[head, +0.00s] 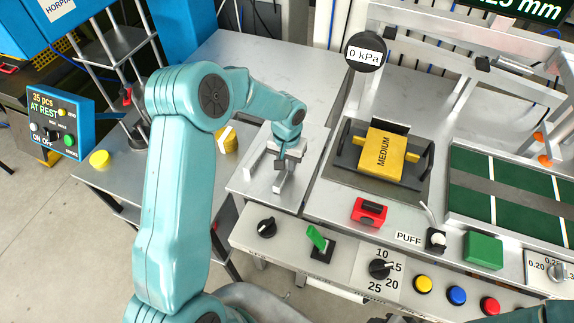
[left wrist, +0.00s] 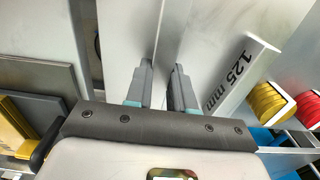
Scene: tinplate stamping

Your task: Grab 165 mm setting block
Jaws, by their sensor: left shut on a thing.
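My left gripper (head: 287,163) is low over a bare metal plate at the left end of the machine table. In the left wrist view its two fingers (left wrist: 160,88) are close together on a narrow pale grey bar (left wrist: 166,45), a setting block whose marking is hidden, so I cannot read its length. In the head view the pale block (head: 281,183) shows below the fingers, seemingly on or just above the plate. Another pale block marked 125 mm (left wrist: 241,75) lies to the right of the fingers, apart from them. My right gripper is out of view.
A yellow block marked MEDIUM (head: 384,153) sits in a dark fixture to the right. Yellow rings (left wrist: 268,101) and red rings (left wrist: 308,82) stand at the right in the wrist view.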

